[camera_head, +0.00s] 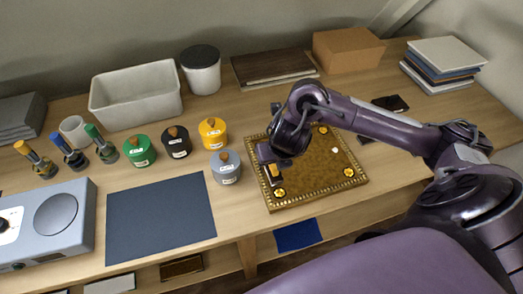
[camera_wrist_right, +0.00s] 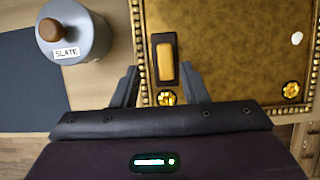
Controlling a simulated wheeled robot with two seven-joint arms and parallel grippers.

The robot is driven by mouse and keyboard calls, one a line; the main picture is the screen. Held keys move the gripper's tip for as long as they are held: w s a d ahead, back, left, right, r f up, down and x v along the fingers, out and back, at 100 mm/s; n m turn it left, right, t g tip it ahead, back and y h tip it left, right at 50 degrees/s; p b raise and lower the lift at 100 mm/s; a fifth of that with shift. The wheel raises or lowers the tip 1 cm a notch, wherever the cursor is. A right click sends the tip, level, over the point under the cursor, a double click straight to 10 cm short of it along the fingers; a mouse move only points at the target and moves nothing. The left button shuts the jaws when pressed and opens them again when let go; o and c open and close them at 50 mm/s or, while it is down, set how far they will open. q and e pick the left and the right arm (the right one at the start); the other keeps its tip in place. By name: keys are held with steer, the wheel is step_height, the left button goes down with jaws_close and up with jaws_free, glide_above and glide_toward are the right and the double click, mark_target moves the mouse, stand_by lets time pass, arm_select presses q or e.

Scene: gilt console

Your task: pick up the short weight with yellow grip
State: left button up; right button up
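The short weight with yellow grip (camera_wrist_right: 165,60) is a dark oblong piece with a yellow top. It lies near the left edge of the gilt tray (camera_wrist_right: 225,30), and in the head view it is partly hidden by my right gripper (camera_head: 273,172). In the right wrist view my right gripper (camera_wrist_right: 158,85) is open, its dark fingers spread wide apart. The weight is just ahead of the fingertips, between their lines, and neither finger visibly touches it. The tray's beaded rim also shows in the head view (camera_head: 318,196). My left gripper is not in view.
A slate canister (camera_head: 225,168) stands close left of the tray, with yellow (camera_head: 213,134), black (camera_head: 176,142) and green (camera_head: 139,151) canisters beyond. A dark mat (camera_head: 160,220) lies left. A dark flat object (camera_head: 390,104) lies behind my right arm. The table's front edge is near.

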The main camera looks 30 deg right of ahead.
mark_target(274, 165)
steer(key=shift+d+f, duration=0.15)
steer(key=shift+f, duration=0.25)
steer(key=shift+s+f+b, duration=0.45)
steer(key=shift+f+b, duration=0.1)
steer(key=shift+b, duration=0.3)
steer(key=shift+x, duration=1.05)
steer(key=x, duration=0.2)
steer(key=shift+w+d+f, duration=0.2)
steer(key=shift+w, duration=0.15)
steer(key=shift+f, duration=0.2)
steer(key=shift+w, duration=0.1)
steer(key=c, duration=0.7)
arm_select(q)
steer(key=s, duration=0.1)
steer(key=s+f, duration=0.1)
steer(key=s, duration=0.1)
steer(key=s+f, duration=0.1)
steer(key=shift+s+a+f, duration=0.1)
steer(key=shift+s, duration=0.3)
arm_select(e)
steer(key=shift+r, duration=0.1)
